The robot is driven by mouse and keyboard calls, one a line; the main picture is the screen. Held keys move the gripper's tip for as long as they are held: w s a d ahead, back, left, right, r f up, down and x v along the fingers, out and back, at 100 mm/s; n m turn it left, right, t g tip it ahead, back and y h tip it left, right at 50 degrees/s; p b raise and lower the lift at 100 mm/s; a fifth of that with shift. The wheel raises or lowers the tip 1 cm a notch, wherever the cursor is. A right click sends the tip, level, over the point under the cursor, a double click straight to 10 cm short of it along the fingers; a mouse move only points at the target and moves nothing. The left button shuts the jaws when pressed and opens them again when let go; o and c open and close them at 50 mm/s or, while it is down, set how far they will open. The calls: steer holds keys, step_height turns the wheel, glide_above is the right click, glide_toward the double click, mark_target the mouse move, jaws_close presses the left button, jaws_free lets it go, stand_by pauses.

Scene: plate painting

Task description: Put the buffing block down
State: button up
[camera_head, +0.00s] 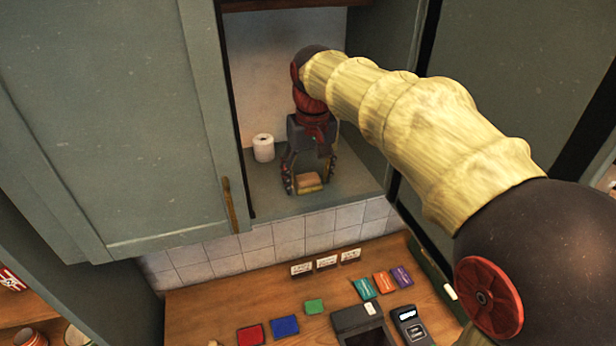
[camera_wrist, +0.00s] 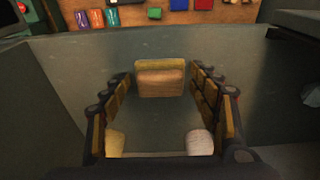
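The buffing block (camera_head: 308,182) is a small tan and yellow block on the grey-green cabinet shelf (camera_head: 262,196), near its front edge. In the wrist view the block (camera_wrist: 160,79) shows at upper centre, apparently flat on the shelf. My gripper (camera_head: 308,178) reaches down into the cabinet with its fingers spread on either side of the block. In the wrist view my gripper (camera_wrist: 158,92) is open, with a visible gap between each finger and the block. The block's underside is hidden.
A white paper roll (camera_head: 263,148) stands on the shelf to the left of my gripper. The open cabinet door (camera_head: 120,120) is at left. Below, a wooden counter (camera_head: 200,303) holds several coloured packets, small white cards and a dark device (camera_head: 410,325).

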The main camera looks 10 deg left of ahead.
mark_target(311, 190)
steer(key=shift+o, duration=0.6)
steer(key=shift+r, duration=0.5)
step_height(311, 190, up, 11)
steer(key=s+b, duration=0.1)
steer(key=shift+s+d, duration=0.25)
steer(key=shift+d, duration=0.15)
